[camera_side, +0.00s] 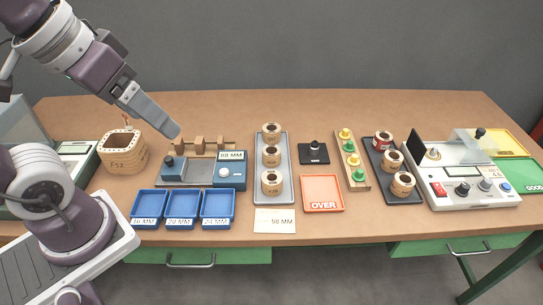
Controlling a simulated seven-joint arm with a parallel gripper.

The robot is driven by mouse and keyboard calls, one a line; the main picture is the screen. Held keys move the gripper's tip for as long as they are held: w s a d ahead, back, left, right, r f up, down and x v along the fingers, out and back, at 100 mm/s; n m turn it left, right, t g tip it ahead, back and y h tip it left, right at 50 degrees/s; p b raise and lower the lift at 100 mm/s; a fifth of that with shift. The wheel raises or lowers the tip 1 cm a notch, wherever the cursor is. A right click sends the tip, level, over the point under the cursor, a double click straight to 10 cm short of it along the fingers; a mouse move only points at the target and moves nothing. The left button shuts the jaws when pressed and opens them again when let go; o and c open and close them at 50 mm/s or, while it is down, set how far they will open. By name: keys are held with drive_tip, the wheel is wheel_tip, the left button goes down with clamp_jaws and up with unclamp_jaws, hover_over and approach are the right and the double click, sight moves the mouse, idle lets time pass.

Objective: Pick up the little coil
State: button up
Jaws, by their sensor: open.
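Several small wooden-looking coils stand upright in a grey tray (287,187) at the middle of the bench: a back coil (272,131), a middle coil (271,155) and a front coil (271,183). More small coils stand in a dark tray (373,164) to the right, among them one with a red top (383,141), a middle one (392,160) and a front one (402,184). My gripper (172,129) is open and empty, raised above the bench near the large coil, well left of the small coils.
A red OVER tray (322,192), a black pad (313,152) and a peg rack (351,160) lie between the coil trays. A test unit (462,187) stands right.

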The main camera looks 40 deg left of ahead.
drive_tip(key=w+n+g, duration=0.2)
drive_tip(key=w+n, duration=0.3)
drive_tip(key=w, duration=0.6)
drive_tip(key=n+g, duration=0.3)
drive_tip(key=n, duration=1.2)
hover_over(272, 150)
drive_tip(key=s, duration=0.1)
wheel_tip(272, 150, down, 25)
drive_tip(key=f, duration=0.4)
drive_tip(key=d+f, duration=0.1)
drive_tip(key=f, duration=0.1)
drive_tip(key=shift+s+f, duration=0.1)
drive_tip(key=shift+f, duration=0.2)
drive_tip(key=c, duration=1.5)
drive_tip(key=shift+r, duration=0.15)
drive_tip(key=shift+c, duration=0.2)
